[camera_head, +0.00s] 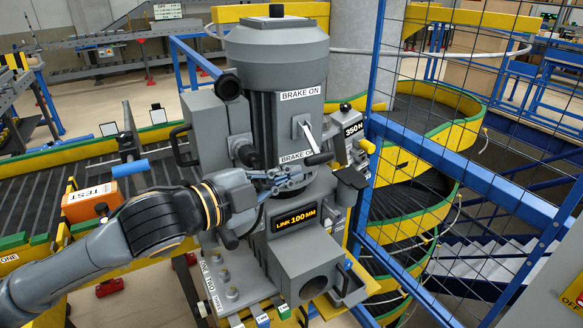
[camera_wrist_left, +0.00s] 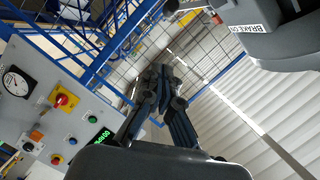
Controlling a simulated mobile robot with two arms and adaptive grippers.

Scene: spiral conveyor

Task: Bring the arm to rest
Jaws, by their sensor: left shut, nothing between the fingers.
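My left arm comes in from the lower left of the head view. Its gripper (camera_head: 285,179) is in front of the grey machine (camera_head: 277,105), close to the lever area between the two brake labels. I cannot tell whether it touches the machine. In the left wrist view, the fingers (camera_wrist_left: 165,88) are together and empty, pointing at a wire mesh fence. The white brake lever (camera_head: 308,132) tilts down to the right on the machine's front. My right gripper is out of view.
A display (camera_head: 295,219) reads "LINK 100 MM". An orange TEST box (camera_head: 92,201) sits on the conveyor at left. A blue-framed mesh fence (camera_head: 470,185) and the yellow spiral conveyor (camera_head: 418,205) stand at right. A control panel (camera_wrist_left: 45,115) with buttons shows in the wrist view.

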